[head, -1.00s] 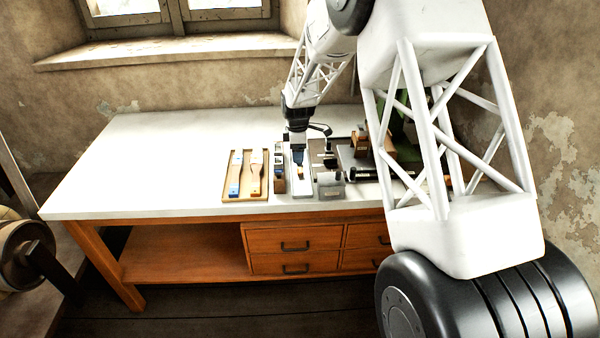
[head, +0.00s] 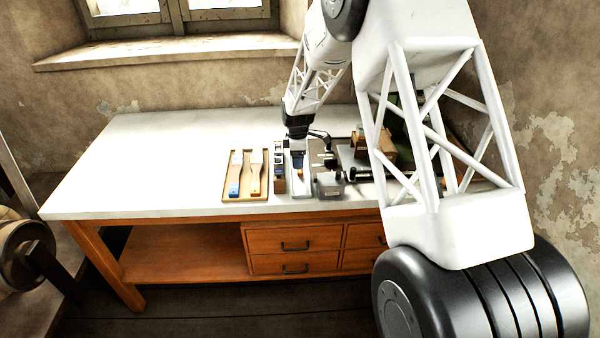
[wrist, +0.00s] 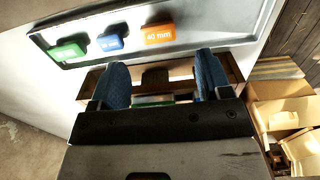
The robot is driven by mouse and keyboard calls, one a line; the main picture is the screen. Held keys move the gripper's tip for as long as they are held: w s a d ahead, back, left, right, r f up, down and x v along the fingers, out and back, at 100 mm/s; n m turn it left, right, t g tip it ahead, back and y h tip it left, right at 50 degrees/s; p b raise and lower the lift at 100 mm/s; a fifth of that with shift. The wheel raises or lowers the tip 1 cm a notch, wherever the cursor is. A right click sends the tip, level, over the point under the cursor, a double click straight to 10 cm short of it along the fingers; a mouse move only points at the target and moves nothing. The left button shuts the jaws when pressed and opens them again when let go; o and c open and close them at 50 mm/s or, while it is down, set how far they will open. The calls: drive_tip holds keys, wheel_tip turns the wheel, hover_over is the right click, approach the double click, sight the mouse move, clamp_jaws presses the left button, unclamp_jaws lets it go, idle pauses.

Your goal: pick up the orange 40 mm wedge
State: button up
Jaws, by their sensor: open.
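The orange wedge (wrist: 158,34), marked 40 mm, lies in a grey metal tray (wrist: 210,45) in the wrist view. It is at the right end of a row, beside a blue wedge (wrist: 110,42) and a green wedge (wrist: 67,51). My gripper (wrist: 163,78) is open, its two blue-padded fingers apart with no wedge between them. In the picture the orange wedge is beyond the fingertips. In the head view my gripper (head: 298,156) is low over the tray, and a small orange spot, likely the wedge, shows just in front of it.
A wooden tray (head: 227,198) with two handled tools lies to the left. Metal press parts (head: 329,185) and a wooden box (head: 376,146) crowd the right. The white bench (head: 150,165) is clear at left.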

drive_tip(key=shift+f, duration=0.15)
drive_tip(key=shift+f, duration=2.45)
drive_tip(key=c, duration=1)
wheel_tip(320, 180, up, 10)
drive_tip(key=shift+d, duration=0.1)
